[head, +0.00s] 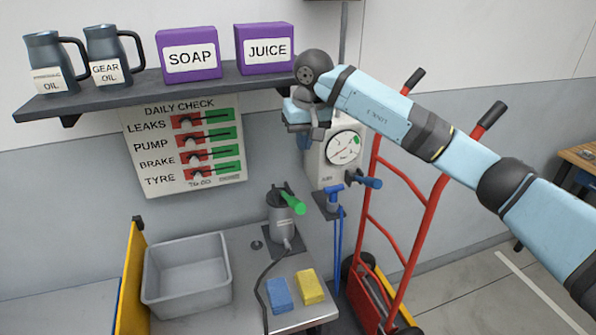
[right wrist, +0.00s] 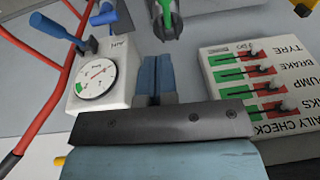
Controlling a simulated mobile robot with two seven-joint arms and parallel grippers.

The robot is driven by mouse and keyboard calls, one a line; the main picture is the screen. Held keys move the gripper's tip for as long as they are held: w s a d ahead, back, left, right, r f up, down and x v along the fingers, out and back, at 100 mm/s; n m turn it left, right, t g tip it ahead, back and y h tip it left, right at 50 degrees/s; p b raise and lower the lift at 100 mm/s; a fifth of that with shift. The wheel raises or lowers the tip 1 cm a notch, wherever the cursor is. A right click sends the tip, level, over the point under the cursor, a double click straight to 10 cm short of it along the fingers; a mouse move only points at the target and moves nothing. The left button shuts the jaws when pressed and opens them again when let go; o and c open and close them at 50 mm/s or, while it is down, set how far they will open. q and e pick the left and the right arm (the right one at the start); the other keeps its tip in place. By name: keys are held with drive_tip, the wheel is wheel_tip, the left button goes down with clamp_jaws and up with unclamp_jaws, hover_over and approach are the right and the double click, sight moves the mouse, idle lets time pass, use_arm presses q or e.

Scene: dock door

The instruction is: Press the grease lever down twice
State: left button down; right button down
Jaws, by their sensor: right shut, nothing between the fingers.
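The grease pump (head: 282,222) is a grey canister standing on the grey bench, with a green-handled lever (head: 293,203) sticking out from its top toward the lower right. In the right wrist view the green lever (right wrist: 165,14) shows at the top edge, partly cut off. My right gripper (head: 304,141) is in front of the wall gauge box, above the pump and apart from the lever. Its blue fingers (right wrist: 156,72) are shut and empty. My left gripper is not in view.
A shelf (head: 170,88) with jugs and purple boxes is beside my right arm. A daily check board (head: 185,150) and a gauge box (head: 325,165) are on the wall. The bench holds a grey bin (head: 187,290) and blue and yellow sponges (head: 310,287). A red hand truck (head: 435,205) stands right.

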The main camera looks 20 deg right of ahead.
drive_tip(key=shift+w+r, duration=0.3)
drive_tip(key=p, duration=0.3)
hover_over(296, 199)
drive_tip(key=w+d, duration=0.1)
drive_tip(key=f, duration=1)
drive_tip(key=shift+w+f, duration=0.15)
drive_tip(key=shift+w, duration=0.05)
drive_tip(key=shift+s+a+f, duration=0.1)
drive_tip(key=shift+s+f, duration=0.2)
drive_tip(key=shift+f, duration=0.2)
drive_tip(key=shift+s+a+f, duration=0.1)
drive_tip(key=shift+s+f, duration=0.15)
drive_tip(key=shift+f, duration=0.2)
drive_tip(key=shift+s+a+f+p, duration=0.1)
drive_tip(key=shift+s+f+p, duration=0.1)
drive_tip(key=shift+f+p, duration=0.25)
drive_tip(key=shift+f, duration=0.15)
